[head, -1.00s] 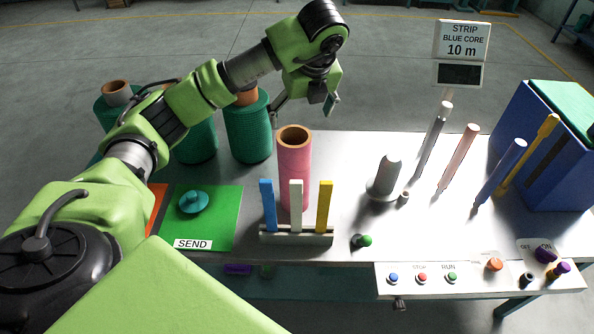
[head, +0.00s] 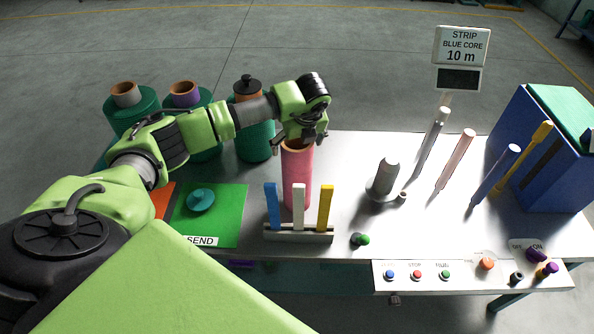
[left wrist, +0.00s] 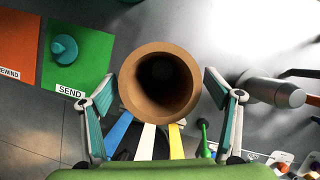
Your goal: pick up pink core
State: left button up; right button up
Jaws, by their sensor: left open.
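The pink core (head: 296,178) is an upright pink tube with a brown inner wall, standing on the table behind a holder with blue, white and yellow strips. My left gripper (head: 301,136) is over its top end in the head view. In the left wrist view the core's round brown mouth (left wrist: 160,84) lies between the two open fingers of my left gripper (left wrist: 163,112), with a gap on each side. The core's lower part is partly hidden by the strips. My right gripper is in neither view.
The strip holder (head: 298,234) stands close in front of the core. Green netting rolls (head: 254,140) stand at the back left. A grey spindle (head: 386,176) stands to the right, then several slanted rods, a blue box (head: 545,150) and a button panel (head: 465,276).

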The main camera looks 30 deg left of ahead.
pick_arm(q)
jog(key=shift+f, duration=0.25)
jog(key=c, duration=2.2)
jog(key=shift+o, duration=0.2)
jog(key=shift+w+r, duration=0.1)
jog(key=shift+w, duration=0.05)
jog(key=shift+a, duration=0.1)
